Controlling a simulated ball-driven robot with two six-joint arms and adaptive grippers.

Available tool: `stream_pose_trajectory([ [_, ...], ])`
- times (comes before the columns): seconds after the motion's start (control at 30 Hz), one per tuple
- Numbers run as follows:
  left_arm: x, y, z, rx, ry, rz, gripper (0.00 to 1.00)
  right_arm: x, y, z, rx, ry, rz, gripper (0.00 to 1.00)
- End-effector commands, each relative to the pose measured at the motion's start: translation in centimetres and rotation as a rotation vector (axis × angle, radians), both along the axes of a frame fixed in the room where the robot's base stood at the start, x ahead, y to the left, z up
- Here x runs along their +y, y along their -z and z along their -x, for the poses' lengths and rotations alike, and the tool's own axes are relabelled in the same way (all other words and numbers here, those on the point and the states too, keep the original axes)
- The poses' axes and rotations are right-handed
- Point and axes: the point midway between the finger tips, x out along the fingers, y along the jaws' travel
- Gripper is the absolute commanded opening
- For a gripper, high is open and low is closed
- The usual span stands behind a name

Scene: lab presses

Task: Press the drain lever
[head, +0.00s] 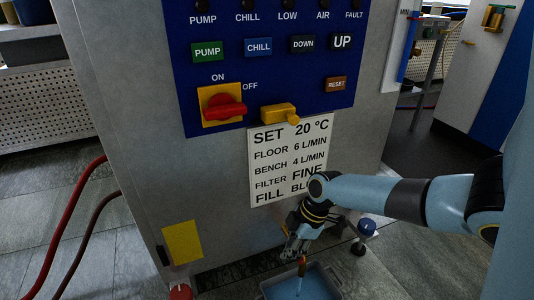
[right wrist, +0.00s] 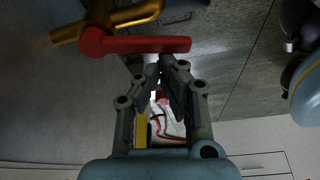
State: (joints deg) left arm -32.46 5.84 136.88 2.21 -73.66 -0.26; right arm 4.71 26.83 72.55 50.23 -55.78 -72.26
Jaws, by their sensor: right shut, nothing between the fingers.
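The drain lever (right wrist: 142,44) is a red bar on a brass valve (right wrist: 135,14) in the right wrist view. It lies across the picture just past my fingertips, and I cannot tell whether they touch it. My right gripper (right wrist: 163,66) is shut and empty, its fingers pointing at the lever. In the head view my right gripper (head: 290,254) is low at the front of the grey cabinet (head: 130,130), above a grey tray (head: 325,280). The lever is hard to make out there, partly hidden by the gripper. My left gripper is out of view.
The blue control panel (head: 285,105) carries labelled buttons, a red rotary switch (head: 226,108) and a yellow handle (head: 280,114). Below it is a white settings sign (head: 275,170). Red hoses (head: 75,215) run at the left. Tiled floor is open at the right.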

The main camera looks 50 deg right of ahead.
Motion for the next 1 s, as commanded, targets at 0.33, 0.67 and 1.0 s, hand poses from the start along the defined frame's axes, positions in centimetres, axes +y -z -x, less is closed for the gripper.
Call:
stream_pose_trajectory([
  [0.33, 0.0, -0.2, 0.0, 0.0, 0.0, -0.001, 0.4, 0.4, -0.1, 0.0, -0.002, 0.009, -0.002, 0.0],
  [0.67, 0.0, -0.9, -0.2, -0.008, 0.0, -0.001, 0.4, 1.3, -0.2, 0.8, -0.002, 0.009, -0.001, 0.0],
  [1.0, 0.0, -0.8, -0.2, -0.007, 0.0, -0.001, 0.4, 1.4, -0.1, 0.9, -0.002, 0.009, -0.001, 0.0],
])
